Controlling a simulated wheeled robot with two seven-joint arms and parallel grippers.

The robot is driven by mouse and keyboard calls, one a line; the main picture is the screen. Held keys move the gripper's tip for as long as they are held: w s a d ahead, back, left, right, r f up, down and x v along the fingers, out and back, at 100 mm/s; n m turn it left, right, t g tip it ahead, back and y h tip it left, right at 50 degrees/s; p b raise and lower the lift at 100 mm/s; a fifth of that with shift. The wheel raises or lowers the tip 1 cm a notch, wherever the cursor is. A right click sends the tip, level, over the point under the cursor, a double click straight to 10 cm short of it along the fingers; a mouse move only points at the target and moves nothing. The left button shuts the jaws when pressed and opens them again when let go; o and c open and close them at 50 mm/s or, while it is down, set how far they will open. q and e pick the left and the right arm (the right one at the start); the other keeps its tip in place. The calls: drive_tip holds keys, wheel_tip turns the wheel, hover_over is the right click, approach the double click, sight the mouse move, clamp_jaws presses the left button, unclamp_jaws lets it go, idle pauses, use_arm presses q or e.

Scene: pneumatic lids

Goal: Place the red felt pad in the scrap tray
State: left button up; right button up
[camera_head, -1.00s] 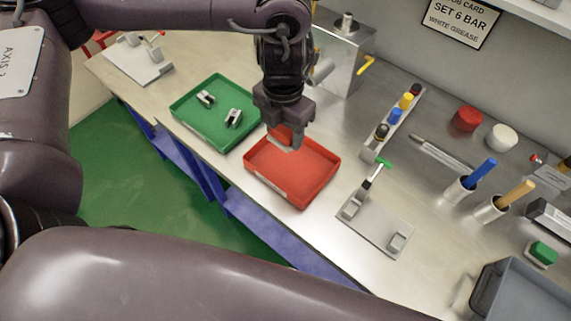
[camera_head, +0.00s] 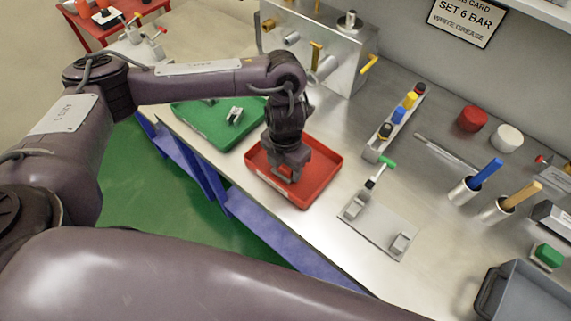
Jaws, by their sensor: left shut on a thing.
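The red scrap tray (camera_head: 318,184) lies on the steel bench, near its front edge. My left gripper (camera_head: 289,177) points down from above, its fingertips low over the tray's floor or in it. It is shut on the red felt pad (camera_head: 284,171), of which only a little red shows between the fingers. The pad is hard to tell from the red tray behind it, and I cannot tell whether it touches the floor. My right gripper is out of view.
A green tray (camera_head: 205,128) with small metal parts stands left of the red tray. A toggle clamp on a plate (camera_head: 378,226) is close on the right. A metal box with valves (camera_head: 340,55) stands behind. A grey bin (camera_head: 525,298) is at lower right.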

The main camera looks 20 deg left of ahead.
use_arm(q)
drive_tip(key=shift+f, duration=0.1)
drive_tip(key=o, duration=1)
drive_tip(key=shift+r, duration=0.3)
wheel_tip(320, 180, up, 12)
drive_tip(key=shift+f, duration=0.15)
